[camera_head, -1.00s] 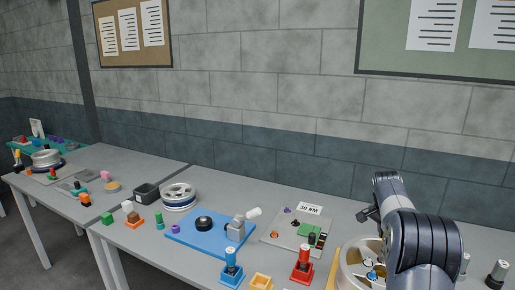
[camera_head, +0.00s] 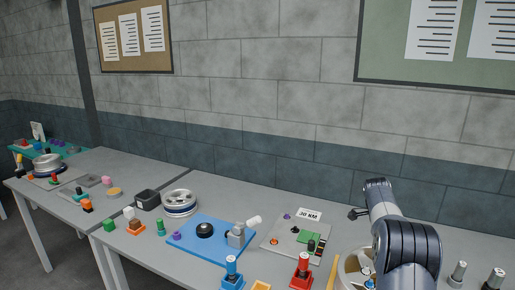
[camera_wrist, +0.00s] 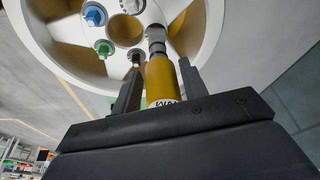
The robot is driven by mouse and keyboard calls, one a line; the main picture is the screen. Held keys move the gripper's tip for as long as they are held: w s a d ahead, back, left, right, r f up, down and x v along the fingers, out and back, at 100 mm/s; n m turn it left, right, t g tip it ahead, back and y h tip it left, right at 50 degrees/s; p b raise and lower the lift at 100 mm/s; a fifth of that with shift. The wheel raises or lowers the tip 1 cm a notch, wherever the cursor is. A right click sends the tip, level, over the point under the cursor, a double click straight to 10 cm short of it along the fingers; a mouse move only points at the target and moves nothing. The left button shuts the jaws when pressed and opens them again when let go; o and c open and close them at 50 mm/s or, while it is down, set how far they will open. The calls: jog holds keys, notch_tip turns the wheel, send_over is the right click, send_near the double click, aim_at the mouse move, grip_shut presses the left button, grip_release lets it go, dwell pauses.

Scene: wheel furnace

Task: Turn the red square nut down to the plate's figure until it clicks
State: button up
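In the wrist view my gripper (camera_wrist: 160,92) is shut on a yellow-handled driver (camera_wrist: 162,82), one dark finger on each side of the handle. The driver's grey shaft and socket (camera_wrist: 156,40) reach toward the inside of a white wheel (camera_wrist: 205,50) with yellow areas. Inside the wheel are a blue nut (camera_wrist: 95,15) and a green nut (camera_wrist: 104,48). In the head view the wheel (camera_head: 345,278) is partly behind my arm. A plate reading 30 NM (camera_head: 309,215) stands behind the grey board.
A red socket stand (camera_head: 302,272) and a blue one (camera_head: 232,275) stand left of the wheel. Behind them are a blue board (camera_head: 195,243) and a grey board (camera_head: 285,245). Grey-topped cylinders (camera_head: 458,274) stand right of my arm. The back wall is close behind the table.

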jog(key=o, duration=0.3)
jog(key=b+v, duration=0.1)
jog(key=v, duration=1)
jog(key=shift+f, duration=0.2)
jog(key=x, duration=1.1)
jog(key=shift+s+n+t+b, duration=0.1)
jog(key=shift+n+t+b, duration=0.2)
jog(key=shift+n+b, duration=0.8)
jog(key=shift+r+n, duration=0.15)
jog(key=shift+n, duration=0.45)
